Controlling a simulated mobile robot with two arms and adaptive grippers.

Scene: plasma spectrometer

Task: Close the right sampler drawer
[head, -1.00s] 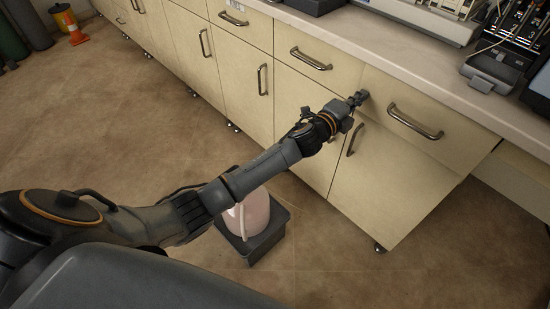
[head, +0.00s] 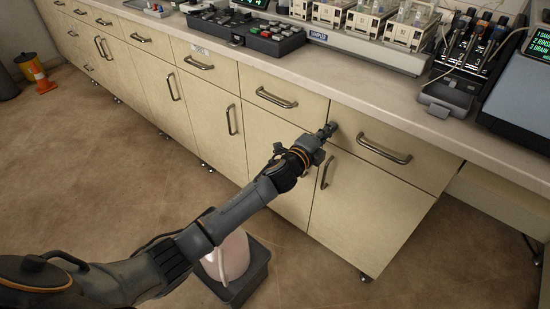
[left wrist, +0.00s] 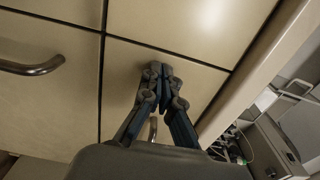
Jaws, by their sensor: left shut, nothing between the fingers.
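The right drawer (head: 425,174) is a cream front with a metal bar handle (head: 385,148), below the counter and the sampler unit. It looks about level with the fronts around it; I see no clear gap. The handle (left wrist: 152,130) is partly hidden behind the fingers there. My right gripper is not in view.
The neighbouring drawer (head: 240,75) and the door below (head: 370,210) look shut. The sampler unit (head: 375,50) and a small grey device (head: 450,95) stand on the counter (head: 400,100). A pink jug (head: 230,255) in a dark tray (head: 258,268) is on the floor under my left arm.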

